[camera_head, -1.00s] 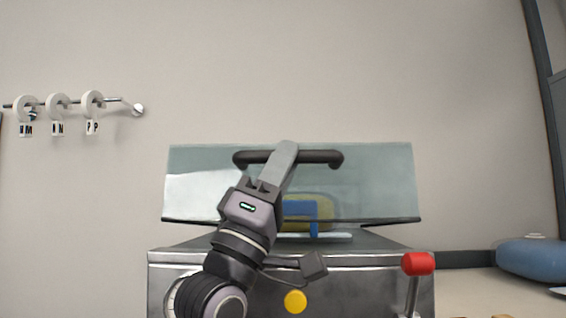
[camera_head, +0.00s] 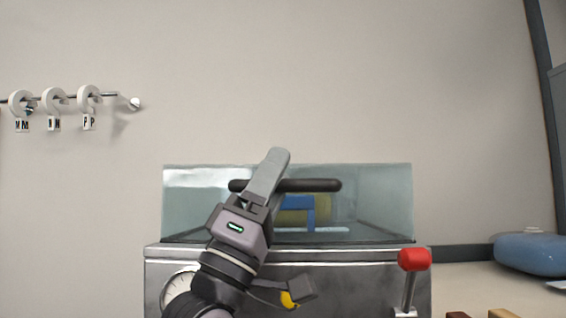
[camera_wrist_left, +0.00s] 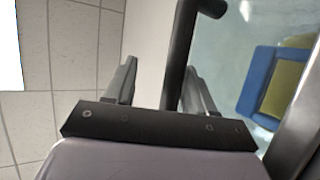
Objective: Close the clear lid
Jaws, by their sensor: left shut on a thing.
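The clear lid (camera_head: 385,198) is a see-through, bluish panel above the metal box (camera_head: 350,285). Its lower front edge appears at or just above the box's top rim; I cannot tell whether they touch. A dark horizontal handle bar (camera_head: 318,185) runs across its upper front. My left gripper (camera_head: 272,168) is shut on this handle, left of its middle. In the left wrist view the dark handle (camera_wrist_left: 181,50) passes between the two fingers of the gripper (camera_wrist_left: 162,85). A blue and yellow object (camera_head: 298,210) shows through the lid. My right gripper is out of view.
The box front has a white dial (camera_head: 176,284), a yellow button (camera_head: 288,300) partly hidden by my arm, and a red-knobbed lever (camera_head: 414,260). A blue rounded object (camera_head: 530,254) lies on the counter at right. A wall rail (camera_head: 65,96) holds three white hooks with tags.

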